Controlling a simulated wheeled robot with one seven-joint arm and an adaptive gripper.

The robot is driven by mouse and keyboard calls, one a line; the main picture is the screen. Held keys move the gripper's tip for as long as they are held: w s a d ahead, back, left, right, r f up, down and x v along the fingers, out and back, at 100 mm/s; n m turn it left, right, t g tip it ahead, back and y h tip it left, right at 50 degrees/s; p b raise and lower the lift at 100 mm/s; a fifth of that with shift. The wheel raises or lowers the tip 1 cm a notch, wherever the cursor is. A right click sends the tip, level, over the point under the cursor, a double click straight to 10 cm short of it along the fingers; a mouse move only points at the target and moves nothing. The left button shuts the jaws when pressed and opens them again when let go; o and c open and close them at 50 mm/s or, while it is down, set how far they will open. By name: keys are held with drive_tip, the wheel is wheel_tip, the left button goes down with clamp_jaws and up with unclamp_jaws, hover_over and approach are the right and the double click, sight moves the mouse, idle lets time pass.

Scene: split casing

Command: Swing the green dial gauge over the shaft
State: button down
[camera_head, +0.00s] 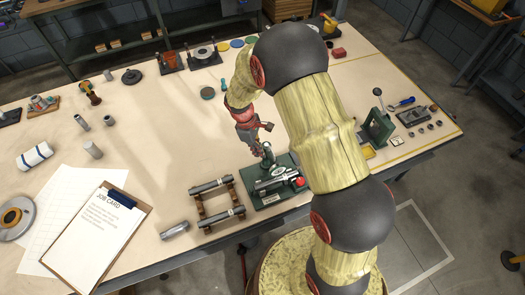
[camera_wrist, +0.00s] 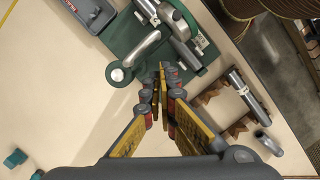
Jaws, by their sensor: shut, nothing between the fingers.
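A green fixture (camera_head: 283,163) stands near the front edge of the bench, below my gripper. In the wrist view its green base (camera_wrist: 125,35) carries a grey arm (camera_wrist: 143,48) ending in a round green-rimmed part with a silver cap (camera_wrist: 118,74), seemingly the dial gauge. A shaft-like metal bar (camera_wrist: 182,48) lies on the base beside that arm. The round part appears to the side of the bar, not over it. My gripper (camera_head: 257,152) points down at the fixture, shut and empty. Its fingertips (camera_wrist: 163,72) appear beside the arm; whether they touch it cannot be told.
A rack with two metal bars (camera_head: 210,186) stands left of the fixture, with a loose cylinder (camera_head: 174,230) nearby. A red button (camera_head: 299,182) sits at the fixture's right. A green press (camera_head: 377,128) stands farther right.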

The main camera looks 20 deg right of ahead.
drive_tip(key=w+a+v, duration=0.1)
drive_tip(key=v, duration=0.9)
drive_tip(key=shift+a, duration=0.3)
drive_tip(key=shift+s, duration=0.1)
drive_tip(key=s+r+m+t+y+b, duration=0.1)
drive_tip(key=s+r+m+t+b, duration=0.2)
drive_tip(key=s, duration=0.8)
drive_tip(key=s+r+m+t+y+b, duration=0.1)
drive_tip(key=s+r+m+t+b, duration=0.3)
drive_tip(key=s+b, duration=0.8)
wheel_tip(320, 180, up, 3)
drive_tip(key=m, duration=0.3)
drive_tip(key=shift+s+d, duration=0.3)
